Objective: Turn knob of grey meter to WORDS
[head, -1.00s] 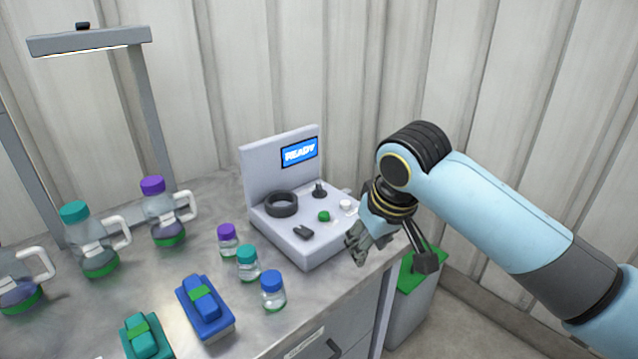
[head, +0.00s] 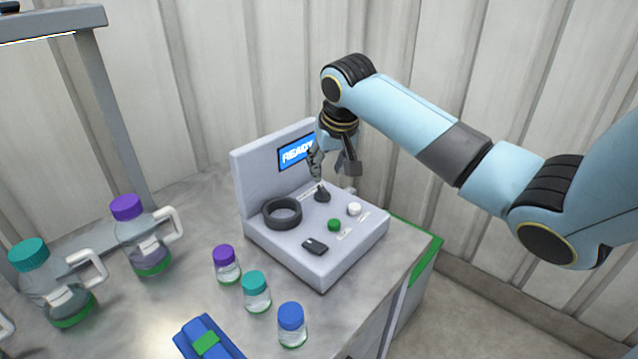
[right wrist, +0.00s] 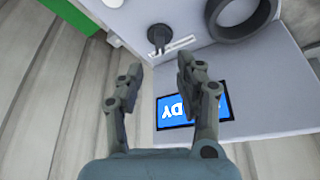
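The grey meter (head: 262,245) stands on the bench, with a blue screen (head: 296,150) reading READY on its upright back panel. Its small black knob (head: 322,193) sits at the back of the sloped top; in the right wrist view the knob (right wrist: 158,36) lies beyond the fingertips, beside a white label strip too small to read. My right gripper (head: 316,168) is just above the knob in the head view. In the right wrist view its two fingers (right wrist: 160,75) are apart with nothing between them, and they do not touch the knob. My left gripper is not in view.
The meter's top also carries a black ring (head: 282,213), a green button (head: 334,225), a white button (head: 354,209) and a black switch (head: 315,245). Small capped jars (head: 257,292) and handled bottles (head: 146,240) stand to the left. A green-topped bin (head: 424,258) is at right.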

